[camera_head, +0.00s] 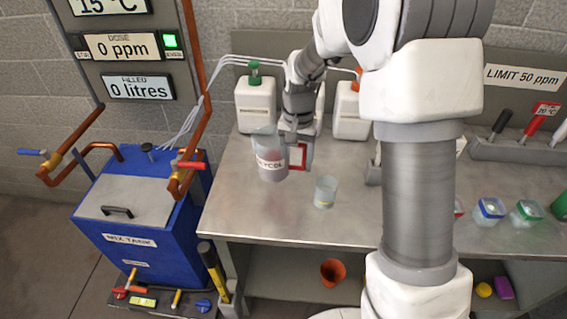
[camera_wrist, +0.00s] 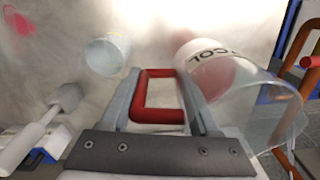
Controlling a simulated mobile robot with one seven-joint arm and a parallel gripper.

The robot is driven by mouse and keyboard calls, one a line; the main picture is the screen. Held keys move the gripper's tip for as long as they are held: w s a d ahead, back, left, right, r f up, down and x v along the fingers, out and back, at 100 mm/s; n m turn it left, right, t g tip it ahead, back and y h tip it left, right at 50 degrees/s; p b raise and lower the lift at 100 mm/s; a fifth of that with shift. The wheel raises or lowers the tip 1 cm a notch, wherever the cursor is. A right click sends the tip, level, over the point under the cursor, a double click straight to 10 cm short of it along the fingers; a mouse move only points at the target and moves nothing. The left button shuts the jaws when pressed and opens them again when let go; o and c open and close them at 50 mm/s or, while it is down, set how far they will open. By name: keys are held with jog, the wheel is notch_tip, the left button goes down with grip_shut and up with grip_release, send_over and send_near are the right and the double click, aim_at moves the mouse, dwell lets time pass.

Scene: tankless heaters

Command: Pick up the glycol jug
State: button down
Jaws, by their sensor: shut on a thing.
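The glycol jug (camera_head: 268,147) is clear, with pinkish contents, a GLYCOL label and a red handle (camera_head: 297,158) on its right side. It is upright over the left part of the metal bench. My gripper (camera_head: 296,138) is at the handle side, shut on the jug by its red handle. In the wrist view, the two fingers of my gripper (camera_wrist: 160,88) lie on either side of the red handle loop, and the jug (camera_wrist: 232,90) shows to the right. I cannot tell whether its base touches the bench.
A small clear beaker (camera_head: 326,192) stands right of the jug. White bottles with a green cap (camera_head: 256,104) and an orange cap (camera_head: 351,112) stand behind. The blue mix tank (camera_head: 138,215) and copper pipes (camera_head: 199,100) are left. The bench front (camera_head: 255,222) is clear.

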jog(key=s+d+r, duration=0.1)
jog(key=d+r, duration=0.2)
jog(key=d, duration=0.2)
jog(key=shift+s+d+r, duration=0.15)
jog(key=shift+s+d, duration=0.05)
dwell(0.4)
jog(key=shift+a, duration=0.1)
dwell(2.6)
